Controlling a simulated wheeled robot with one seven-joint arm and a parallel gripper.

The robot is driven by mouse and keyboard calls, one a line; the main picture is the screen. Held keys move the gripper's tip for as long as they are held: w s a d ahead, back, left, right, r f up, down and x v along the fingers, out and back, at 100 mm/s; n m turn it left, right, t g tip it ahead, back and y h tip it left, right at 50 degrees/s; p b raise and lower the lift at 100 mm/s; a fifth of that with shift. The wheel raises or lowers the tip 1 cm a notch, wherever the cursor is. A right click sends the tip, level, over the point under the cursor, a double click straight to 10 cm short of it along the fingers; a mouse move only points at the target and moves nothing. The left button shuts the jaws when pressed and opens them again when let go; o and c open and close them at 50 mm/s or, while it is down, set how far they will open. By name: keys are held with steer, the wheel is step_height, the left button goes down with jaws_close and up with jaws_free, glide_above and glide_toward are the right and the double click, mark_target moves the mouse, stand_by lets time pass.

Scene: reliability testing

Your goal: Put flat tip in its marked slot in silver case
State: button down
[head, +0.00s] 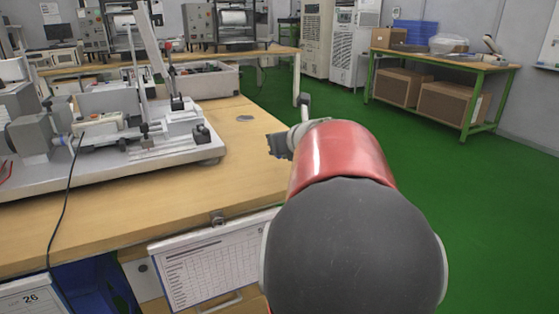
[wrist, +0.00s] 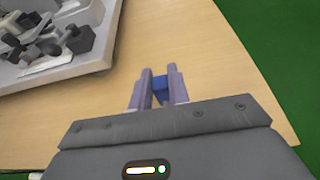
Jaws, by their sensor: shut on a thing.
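My gripper (wrist: 160,77) is shut on a small blue piece (wrist: 159,86) in the wrist view, held between its two pale purple fingers over the wooden table. Only a little of the blue piece shows, so I cannot tell whether it is the flat tip. In the head view my red and grey arm hides most of the gripper; a dark part of it shows near the table's right edge. An open grey box (head: 212,84) with dark items inside stands at the table's far end. I cannot tell whether it is the silver case, and no marked slot can be made out.
A grey machine on a thick base plate (head: 168,157) fills the table's left side, and its corner also shows in the wrist view (wrist: 88,67). The wooden table (head: 225,185) is bare between it and my arm. A green bench (head: 480,67) stands at the back right.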

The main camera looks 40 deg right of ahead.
mark_target(280, 158)
step_height(280, 158, down, 4)
steer(key=shift+f+b, duration=0.1)
steer(key=shift+b, duration=0.65)
steer(key=shift+f, duration=0.15)
steer(key=c, duration=1.3)
jaws_free()
steer(key=shift+c, duration=0.2)
